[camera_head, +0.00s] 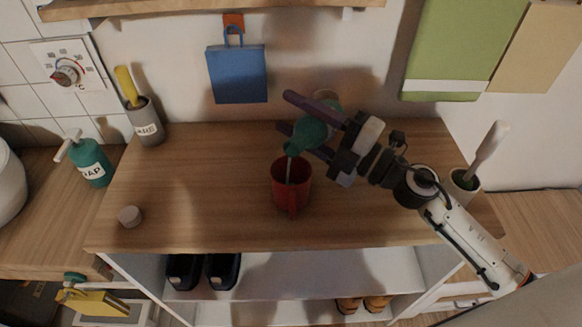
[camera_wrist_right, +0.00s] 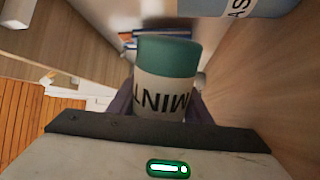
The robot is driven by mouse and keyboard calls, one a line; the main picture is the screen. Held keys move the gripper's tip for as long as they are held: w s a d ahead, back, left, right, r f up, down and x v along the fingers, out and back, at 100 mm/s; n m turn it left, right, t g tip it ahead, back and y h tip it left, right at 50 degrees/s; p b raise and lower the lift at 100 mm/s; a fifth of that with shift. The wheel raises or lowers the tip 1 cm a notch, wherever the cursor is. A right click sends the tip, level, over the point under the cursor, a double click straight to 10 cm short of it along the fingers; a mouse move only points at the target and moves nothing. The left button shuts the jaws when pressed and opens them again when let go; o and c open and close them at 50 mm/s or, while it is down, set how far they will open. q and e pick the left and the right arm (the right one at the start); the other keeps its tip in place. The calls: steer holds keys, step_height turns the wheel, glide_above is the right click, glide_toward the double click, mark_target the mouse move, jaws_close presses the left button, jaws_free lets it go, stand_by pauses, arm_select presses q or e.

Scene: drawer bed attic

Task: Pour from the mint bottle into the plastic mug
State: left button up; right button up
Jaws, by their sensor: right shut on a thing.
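The mint bottle (camera_head: 309,133) is teal, with a pale label reading MINT in the right wrist view (camera_wrist_right: 165,75). My right gripper (camera_head: 318,120) is shut around its body. The bottle is tipped, its neck pointing down and left over the red plastic mug (camera_head: 291,184). A thin pale stream runs from its mouth into the mug. The mug stands upright on the wooden counter, below the bottle's mouth, its handle toward me. The level inside the mug cannot be made out. My left gripper is not in view.
A small round cap-like piece (camera_head: 130,216) lies on the counter (camera_head: 215,190) at left. A grey holder (camera_head: 146,122) stands at the back left and a pale container (camera_head: 464,182) at right, near my right arm. A teal soap bottle (camera_head: 90,162) stands further left. The counter left of the mug is mostly clear.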

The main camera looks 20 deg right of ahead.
steer(key=shift+n, duration=0.4)
stand_by(1.3)
steer(key=shift+w+d+r+m+h+p, duration=0.1)
steer(key=shift+r+m+h+p, duration=0.45)
steer(key=shift+m+p, duration=1.8)
steer(key=shift+w+d+r+m+h+p, duration=0.1)
steer(key=shift+r+m+h+p, duration=0.6)
steer(key=shift+m, duration=3.1)
steer(key=shift+w+r+m+h+p, duration=0.1)
steer(key=shift+r+m+h+p, duration=0.25)
steer(key=shift+m+p, duration=2.05)
steer(key=shift+r+m+b, duration=0.1)
steer(key=shift+m+b, duration=0.55)
